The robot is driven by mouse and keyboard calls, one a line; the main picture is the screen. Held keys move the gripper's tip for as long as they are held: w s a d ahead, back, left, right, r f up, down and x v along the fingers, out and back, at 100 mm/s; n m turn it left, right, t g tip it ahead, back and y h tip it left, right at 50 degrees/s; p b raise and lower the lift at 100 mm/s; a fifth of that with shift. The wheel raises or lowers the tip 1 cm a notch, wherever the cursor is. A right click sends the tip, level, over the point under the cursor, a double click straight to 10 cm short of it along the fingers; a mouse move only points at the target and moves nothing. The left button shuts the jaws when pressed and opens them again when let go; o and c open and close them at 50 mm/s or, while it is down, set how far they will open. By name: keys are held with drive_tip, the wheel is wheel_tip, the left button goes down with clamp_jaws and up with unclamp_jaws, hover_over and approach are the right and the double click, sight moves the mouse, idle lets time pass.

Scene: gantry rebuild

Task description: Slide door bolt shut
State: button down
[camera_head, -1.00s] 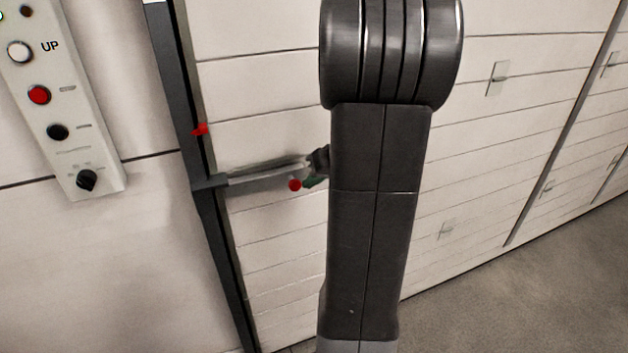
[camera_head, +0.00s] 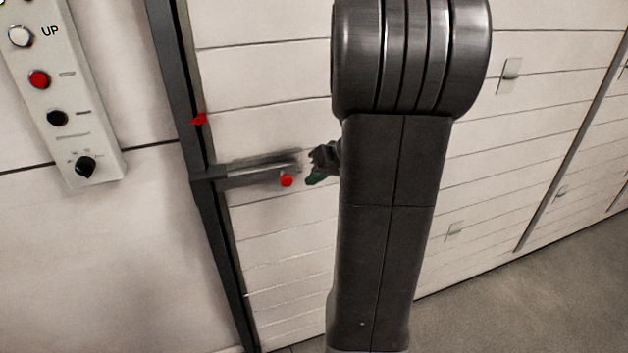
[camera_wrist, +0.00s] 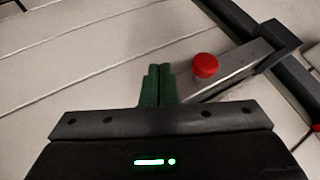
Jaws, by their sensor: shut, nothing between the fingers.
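The door bolt (camera_head: 245,170) is a grey metal bar lying across the white slatted door, its left end at the dark door post. Its red knob (camera_head: 287,181) sits near the bar's right end. In the wrist view the bolt (camera_wrist: 228,68) runs up to the right, with the red knob (camera_wrist: 206,66) on it. My gripper (camera_head: 314,180) is just right of the knob, apart from it in the head view. In the wrist view its green fingers (camera_wrist: 158,72) are together and empty, left of the knob. My arm hides part of the door.
The dark post (camera_head: 196,150) carries a small red marker (camera_head: 199,120) above the bolt. A control panel (camera_head: 62,100) with buttons and a dial is on the wall at left. The grey floor (camera_head: 520,300) at lower right is clear.

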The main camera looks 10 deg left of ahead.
drive_tip(key=v, duration=1)
drive_tip(key=shift+w+d, duration=0.15)
drive_tip(key=shift+d, duration=0.15)
drive_tip(key=shift+f, duration=0.1)
